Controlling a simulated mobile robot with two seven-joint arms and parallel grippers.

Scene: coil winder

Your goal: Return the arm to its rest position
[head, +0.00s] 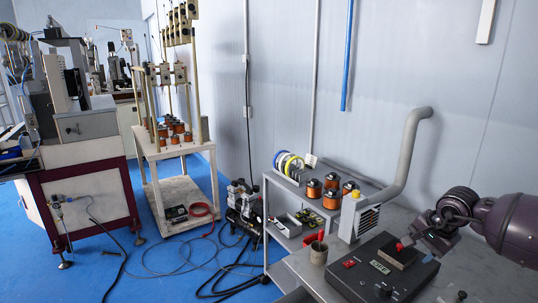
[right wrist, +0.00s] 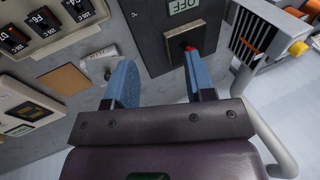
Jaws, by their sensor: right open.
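My right arm comes in from the right in the head view. Its gripper (head: 412,246) is over a dark control box (head: 362,283) on the grey bench. In the right wrist view the gripper (right wrist: 160,70) is open, with two blue fingers apart and nothing seen between them. The dark box (right wrist: 152,40) lies beyond the fingers. A small red tip (right wrist: 188,47) shows by the right-hand finger, and it also shows in the head view (head: 399,246). I cannot tell whether the finger touches it. My left gripper is in neither view.
A grey duct pipe (head: 408,150) rises from a vented unit (head: 360,218) behind the gripper. A brown cup (head: 318,252) stands left of the box. Copper spools (head: 332,199) sit on a shelf further left.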

